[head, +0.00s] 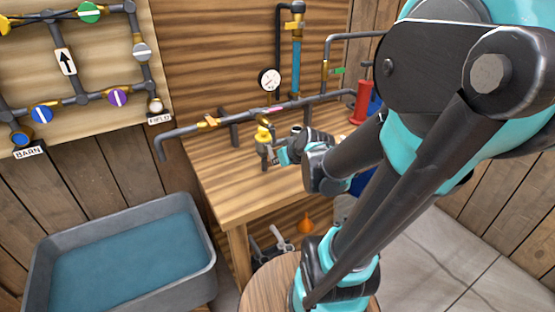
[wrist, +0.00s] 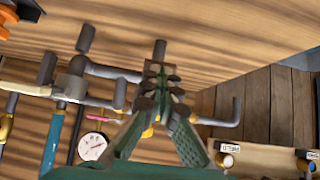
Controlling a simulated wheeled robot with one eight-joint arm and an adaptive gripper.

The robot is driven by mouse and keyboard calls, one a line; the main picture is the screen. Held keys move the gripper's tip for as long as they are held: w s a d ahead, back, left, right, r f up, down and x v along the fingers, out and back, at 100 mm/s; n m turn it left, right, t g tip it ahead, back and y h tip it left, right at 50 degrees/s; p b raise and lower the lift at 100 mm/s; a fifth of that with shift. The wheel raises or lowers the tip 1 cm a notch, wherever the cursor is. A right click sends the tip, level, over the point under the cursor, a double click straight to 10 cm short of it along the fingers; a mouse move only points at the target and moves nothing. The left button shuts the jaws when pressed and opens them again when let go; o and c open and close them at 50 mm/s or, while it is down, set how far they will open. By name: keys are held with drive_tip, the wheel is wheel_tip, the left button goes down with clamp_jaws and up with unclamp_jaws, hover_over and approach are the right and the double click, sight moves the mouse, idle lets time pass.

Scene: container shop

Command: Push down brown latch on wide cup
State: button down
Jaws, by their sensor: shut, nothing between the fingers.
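I cannot make out a wide cup or a brown latch in either view. My gripper (head: 274,156) is at the wooden workbench, beside a yellow-topped fitting (head: 263,134) on the pipework. In the wrist view, my gripper (wrist: 160,75) has its fingers together with nothing between them. A short grey pipe end (wrist: 160,48) shows just beyond the fingertips; I cannot tell whether they touch. The fingers hide part of the pipes and a yellow part behind them. My arm covers the right part of the bench in the head view.
The workbench (head: 215,178) carries a long grey pipe (head: 187,130), a pressure gauge (head: 270,79) and a red cylinder (head: 362,102). A grey water trough (head: 128,250) stands at lower left. A valve board (head: 100,48) hangs on the left wall. Tiled floor (head: 455,250) is clear at right.

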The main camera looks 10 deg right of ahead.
drive_tip(key=shift+r, duration=0.3)
drive_tip(key=shift+s+r, duration=0.1)
drive_tip(key=v, duration=1.1)
drive_tip(key=shift+s+r, duration=0.25)
idle(0.3)
drive_tip(key=shift+d, duration=0.1)
drive_tip(key=shift+f, duration=0.1)
